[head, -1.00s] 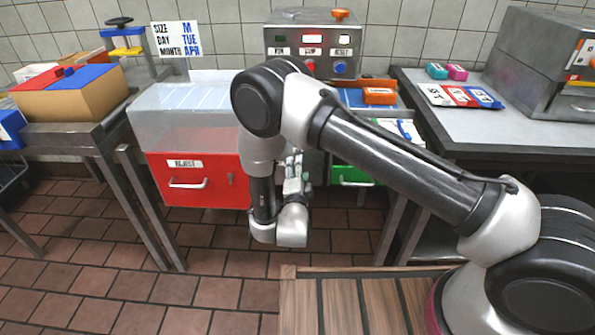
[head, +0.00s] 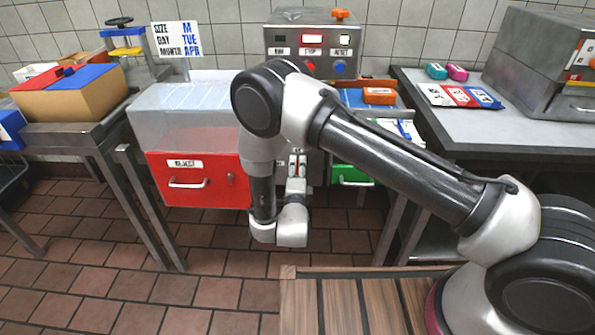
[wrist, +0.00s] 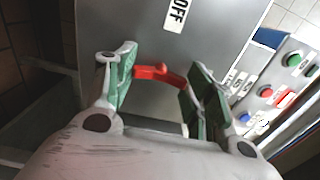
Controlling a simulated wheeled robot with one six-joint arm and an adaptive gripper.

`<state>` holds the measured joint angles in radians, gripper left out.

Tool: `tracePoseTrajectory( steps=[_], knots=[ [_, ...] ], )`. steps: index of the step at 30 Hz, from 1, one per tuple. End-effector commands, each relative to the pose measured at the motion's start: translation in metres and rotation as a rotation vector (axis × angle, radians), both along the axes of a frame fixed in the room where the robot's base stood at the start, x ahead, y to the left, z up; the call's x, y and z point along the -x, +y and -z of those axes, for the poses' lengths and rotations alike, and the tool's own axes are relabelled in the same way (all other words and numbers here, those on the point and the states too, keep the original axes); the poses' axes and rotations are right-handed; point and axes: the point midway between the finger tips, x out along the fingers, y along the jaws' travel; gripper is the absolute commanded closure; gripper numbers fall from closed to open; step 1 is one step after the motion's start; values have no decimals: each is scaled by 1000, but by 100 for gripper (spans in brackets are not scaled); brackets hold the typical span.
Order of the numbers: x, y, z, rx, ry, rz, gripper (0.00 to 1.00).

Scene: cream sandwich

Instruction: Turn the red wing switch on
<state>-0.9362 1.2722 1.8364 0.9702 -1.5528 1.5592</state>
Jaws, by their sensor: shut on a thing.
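The red wing switch (wrist: 160,75) is on a grey metal panel (wrist: 120,35), below a white OFF label (wrist: 176,14) in the wrist view. It lies across between the two green-lined fingers of my gripper (wrist: 160,90), one at each end. My gripper is shut on it. In the head view my gripper (head: 297,162) is low in front of the machine, between the red and green drawers, and the switch cannot be made out there.
A control box (head: 313,45) with RUN, STOP and RESET labels stands behind; its buttons also show at right in the wrist view. The red reject drawer (head: 215,190) is left of my gripper, the green drawer (head: 352,177) right. A wooden surface (head: 350,300) is in front.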

Motion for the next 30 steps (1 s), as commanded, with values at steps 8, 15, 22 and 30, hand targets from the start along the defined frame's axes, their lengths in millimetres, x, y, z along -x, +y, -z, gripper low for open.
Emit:
tracePoseTrajectory(
  steps=[8, 15, 22, 30],
  knots=[
    [1, -1, 1, 1, 2, 1, 25],
    [1, 0, 1, 1, 2, 0, 25],
    [30, 2, 1, 4, 2, -3, 25],
    [70, 3, 1, 1, 3, -1, 25]
  ],
)
